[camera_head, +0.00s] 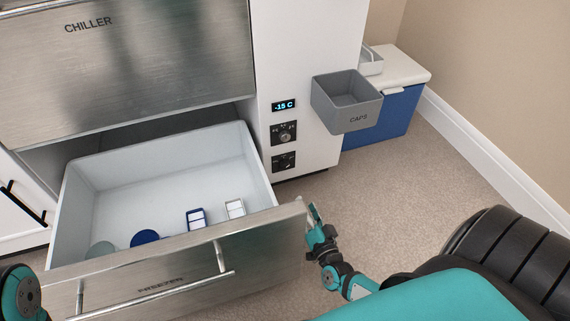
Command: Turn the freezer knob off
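Two dark control plates are on the white cabinet side panel, an upper knob (284,133) and a lower knob (284,161). Their markings are too small to read, so I cannot tell which is the freezer knob. A display (284,106) above them reads about -15 C. The freezer drawer (170,262) is pulled open below the chiller drawer. My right gripper (313,213) is beside the right end of the drawer front, below and right of the knobs and apart from them. Its fingers are too small to judge. Of my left arm only a joint shows at lower left; its gripper is out of view.
The open drawer holds a blue disc (145,238), a greenish disc (102,249), a blue tray (196,218) and a white tray (235,209). A grey CAPS bin (346,101) juts out right of the knobs. A blue cooler (386,117) stands behind it. Carpet at right is clear.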

